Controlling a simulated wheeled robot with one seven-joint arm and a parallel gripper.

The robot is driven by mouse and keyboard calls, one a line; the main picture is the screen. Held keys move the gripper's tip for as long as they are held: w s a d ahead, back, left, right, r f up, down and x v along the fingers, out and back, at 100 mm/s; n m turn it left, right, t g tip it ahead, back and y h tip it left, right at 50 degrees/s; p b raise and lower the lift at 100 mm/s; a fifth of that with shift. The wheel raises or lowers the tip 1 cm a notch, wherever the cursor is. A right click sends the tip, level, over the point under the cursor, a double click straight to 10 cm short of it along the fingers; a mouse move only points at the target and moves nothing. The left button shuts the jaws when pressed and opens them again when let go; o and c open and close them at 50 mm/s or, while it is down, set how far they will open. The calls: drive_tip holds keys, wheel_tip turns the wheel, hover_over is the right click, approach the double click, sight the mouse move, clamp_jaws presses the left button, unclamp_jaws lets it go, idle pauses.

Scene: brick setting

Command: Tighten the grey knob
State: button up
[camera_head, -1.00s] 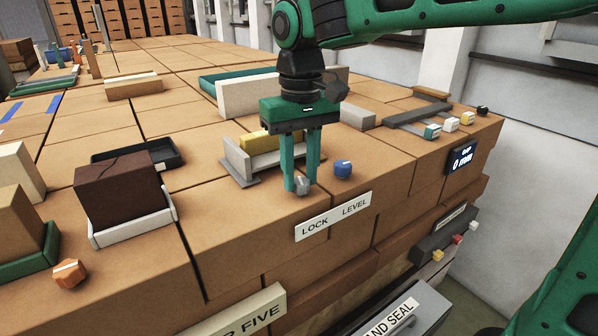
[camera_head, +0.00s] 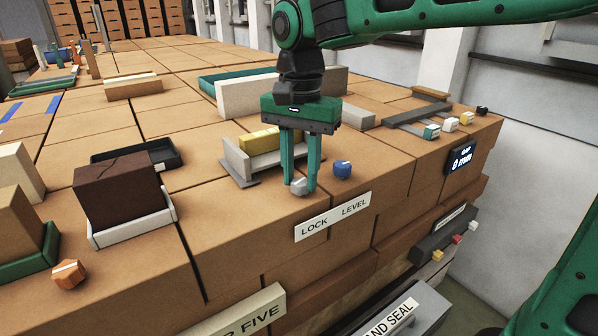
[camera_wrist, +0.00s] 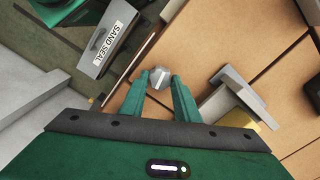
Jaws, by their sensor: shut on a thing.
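The grey knob (camera_head: 299,186) is a small faceted knob on the brick-coloured block top, behind the word LOCK on the label (camera_head: 333,216). It also shows in the wrist view (camera_wrist: 160,79), between the fingertips. My gripper (camera_head: 301,187) points down with its two green fingers around the knob, shut on it. In the wrist view my gripper (camera_wrist: 160,84) has one finger on each side of the knob. A blue knob (camera_head: 343,169) stands just right of my gripper, behind the word LEVEL.
A grey holder (camera_head: 238,160) with a yellow block (camera_head: 268,140) stands close behind my gripper. A dark brown block (camera_head: 118,192) sits in a white tray at left. An orange knob (camera_head: 69,273) is at front left.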

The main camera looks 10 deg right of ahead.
sight(300, 180)
drive_tip(key=shift+w+r+m, duration=0.1)
drive_tip(key=shift+m, duration=1)
drive_tip(key=o, duration=1.1)
drive_tip(key=shift+c, duration=0.2)
wheel_tip(300, 180, up, 11)
drive_tip(key=shift+f, duration=0.2)
